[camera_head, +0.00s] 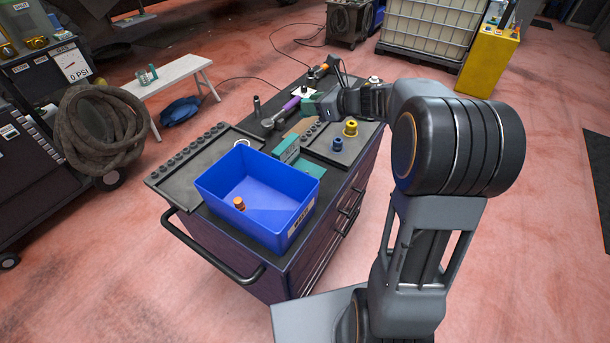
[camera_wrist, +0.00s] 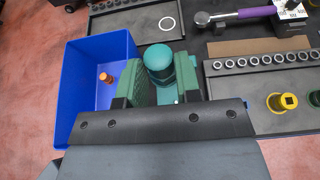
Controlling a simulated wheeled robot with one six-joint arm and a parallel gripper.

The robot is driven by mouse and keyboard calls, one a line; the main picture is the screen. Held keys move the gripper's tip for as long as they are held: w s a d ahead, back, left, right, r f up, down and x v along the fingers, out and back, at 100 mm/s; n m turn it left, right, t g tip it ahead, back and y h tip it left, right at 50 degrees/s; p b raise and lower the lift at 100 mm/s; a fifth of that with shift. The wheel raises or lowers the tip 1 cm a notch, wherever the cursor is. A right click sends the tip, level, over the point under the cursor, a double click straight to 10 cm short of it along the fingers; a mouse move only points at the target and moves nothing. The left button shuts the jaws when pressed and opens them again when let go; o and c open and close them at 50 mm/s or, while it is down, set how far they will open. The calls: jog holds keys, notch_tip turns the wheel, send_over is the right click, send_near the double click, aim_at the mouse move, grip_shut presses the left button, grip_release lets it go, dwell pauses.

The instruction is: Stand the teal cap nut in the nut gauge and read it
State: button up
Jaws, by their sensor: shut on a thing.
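The teal cap nut (camera_wrist: 160,62) is round, with a domed top, and sits between the two green fingers of my gripper (camera_wrist: 158,84) in the wrist view. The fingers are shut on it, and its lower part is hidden. In the head view my gripper (camera_head: 313,106) is over the far part of the cart, and the nut cannot be made out there. A white plate with a black upright part (camera_head: 303,88) stands near the cart's far end and shows at the wrist view's top right (camera_wrist: 291,9). I cannot tell whether it is the nut gauge.
A blue bin (camera_head: 223,181) holding an orange nut (camera_head: 239,203) stands at the cart's near end. A teal block (camera_head: 286,149) is beside it. The right tray carries a yellow nut (camera_head: 351,127) and a blue nut (camera_head: 337,144). A purple-handled wrench (camera_head: 291,104) lies farther back.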

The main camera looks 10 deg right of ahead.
jog(key=f+b, duration=0.6)
jog(key=f, duration=0.4)
jog(key=f+b, duration=0.6)
jog(key=f, duration=0.4)
jog(key=shift+w+d+f+b, duration=0.1)
jog(key=shift+w+f+b, duration=0.1)
jog(key=shift+f+b, duration=0.1)
jog(key=shift+f, duration=2.35)
jog(key=shift+c, duration=0.4)
jog(key=o, duration=1)
jog(key=shift+o, duration=0.2)
jog(key=v, duration=1.2)
